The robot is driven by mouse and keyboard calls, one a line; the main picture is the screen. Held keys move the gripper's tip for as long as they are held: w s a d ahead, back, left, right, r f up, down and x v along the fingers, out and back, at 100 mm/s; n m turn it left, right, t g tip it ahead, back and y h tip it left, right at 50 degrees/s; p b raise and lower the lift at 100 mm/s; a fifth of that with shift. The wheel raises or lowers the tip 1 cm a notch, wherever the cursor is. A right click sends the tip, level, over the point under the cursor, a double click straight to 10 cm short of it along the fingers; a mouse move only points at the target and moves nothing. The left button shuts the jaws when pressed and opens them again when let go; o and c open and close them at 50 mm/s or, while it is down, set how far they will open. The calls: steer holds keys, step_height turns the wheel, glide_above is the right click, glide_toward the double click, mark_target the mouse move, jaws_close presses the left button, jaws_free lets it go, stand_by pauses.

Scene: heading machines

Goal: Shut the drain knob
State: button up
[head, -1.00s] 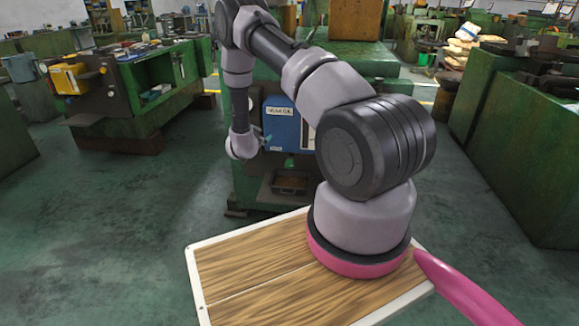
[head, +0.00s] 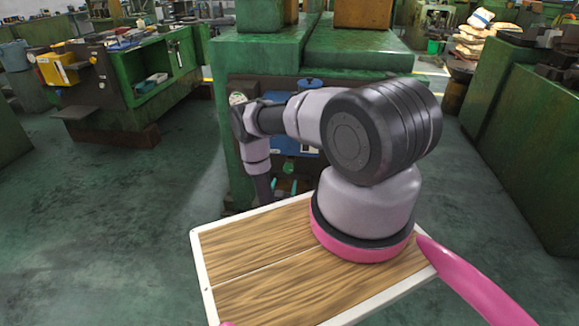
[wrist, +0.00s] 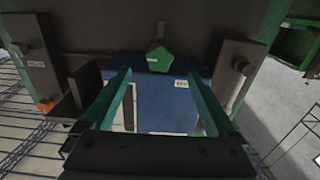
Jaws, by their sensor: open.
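A green lobed knob (wrist: 159,60) shows in the wrist view at the edge of a blue panel (wrist: 150,95), with a small white mark on it. The head view also shows it, as a small green knob (head: 288,168) below the blue panel. I cannot read a label naming it as the drain knob. My gripper (wrist: 157,76) is open, with its two green fingers apart and nothing between their tips. In the wrist view the knob lies just beyond the gap between the fingertips, apart from them. In the head view my gripper is low, beside the machine front and partly hidden.
The green machine (head: 315,60) stands straight ahead. In the wrist view, dark fittings (wrist: 240,67) flank the blue panel, and an orange knob (wrist: 45,105) is at left. A green bench (head: 140,90) stands left and a green cabinet (head: 525,130) right. Floor between is clear.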

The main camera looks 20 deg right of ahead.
mark_target(288, 170)
steer(key=x, duration=1)
steer(key=shift+w+d, duration=0.2)
steer(key=shift+c, duration=0.4)
steer(key=c, duration=1.3)
